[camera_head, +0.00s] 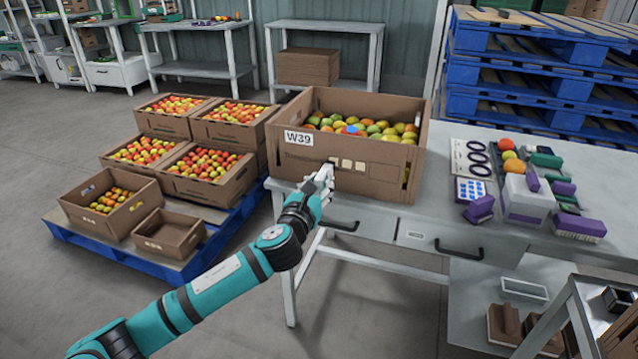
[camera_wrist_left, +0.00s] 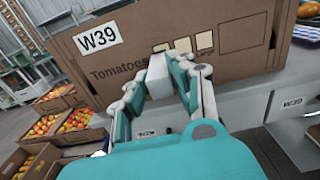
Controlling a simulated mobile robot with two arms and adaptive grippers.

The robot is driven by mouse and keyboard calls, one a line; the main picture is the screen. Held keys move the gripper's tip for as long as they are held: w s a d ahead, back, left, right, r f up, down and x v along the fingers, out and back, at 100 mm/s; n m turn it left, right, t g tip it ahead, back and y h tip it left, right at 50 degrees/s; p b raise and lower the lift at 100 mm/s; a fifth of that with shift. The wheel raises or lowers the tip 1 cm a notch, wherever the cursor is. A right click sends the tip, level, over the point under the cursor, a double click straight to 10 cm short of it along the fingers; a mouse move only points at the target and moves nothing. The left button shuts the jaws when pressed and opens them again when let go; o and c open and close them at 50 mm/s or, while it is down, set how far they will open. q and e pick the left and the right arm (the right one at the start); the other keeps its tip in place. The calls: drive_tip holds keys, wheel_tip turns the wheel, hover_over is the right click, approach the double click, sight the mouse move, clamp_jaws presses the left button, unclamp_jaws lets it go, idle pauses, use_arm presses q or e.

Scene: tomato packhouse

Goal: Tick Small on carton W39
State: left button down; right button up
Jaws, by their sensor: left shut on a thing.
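Carton W39 (camera_head: 290,165) is a brown box of red, green and orange tomatoes at the table's left end. Its front shows a row of cream squares (camera_head: 347,163). In the left wrist view the carton front (camera_wrist_left: 130,45) reads "Tomatoes", with squares (camera_wrist_left: 182,45) to the right and "Large" under the rightmost one. The other square labels are hidden or unreadable. My left gripper (camera_head: 325,178) is at the carton front, near the leftmost square. It is shut on a pale block (camera_wrist_left: 158,77), whose tip is close to the carton; I cannot tell if it touches. My right gripper is out of view.
The grey table (camera_head: 430,190) holds purple-handled tools (camera_head: 480,209), dark rings (camera_head: 477,157) and a white box (camera_head: 527,200) at the right. Tomato crates stand on a blue pallet (camera_head: 60,234) at the left. Blue pallets (camera_head: 530,75) are stacked behind.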

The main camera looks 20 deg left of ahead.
use_arm(q)
drive_tip(key=shift+w, duration=0.25)
drive_tip(key=shift+r, duration=0.1)
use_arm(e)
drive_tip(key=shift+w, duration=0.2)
use_arm(q)
drive_tip(key=shift+d+r+p, duration=0.2)
drive_tip(key=shift+d+p, duration=0.05)
drive_tip(key=shift+p, duration=0.1)
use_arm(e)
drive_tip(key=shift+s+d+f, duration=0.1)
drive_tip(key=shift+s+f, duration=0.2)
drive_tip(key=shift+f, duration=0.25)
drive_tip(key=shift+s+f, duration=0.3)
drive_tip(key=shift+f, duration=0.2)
use_arm(q)
drive_tip(key=shift+d+r, duration=0.15)
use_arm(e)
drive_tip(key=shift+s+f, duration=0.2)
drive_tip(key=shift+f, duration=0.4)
use_arm(q)
drive_tip(key=shift+a+f, duration=0.25)
drive_tip(key=shift+s, duration=0.1)
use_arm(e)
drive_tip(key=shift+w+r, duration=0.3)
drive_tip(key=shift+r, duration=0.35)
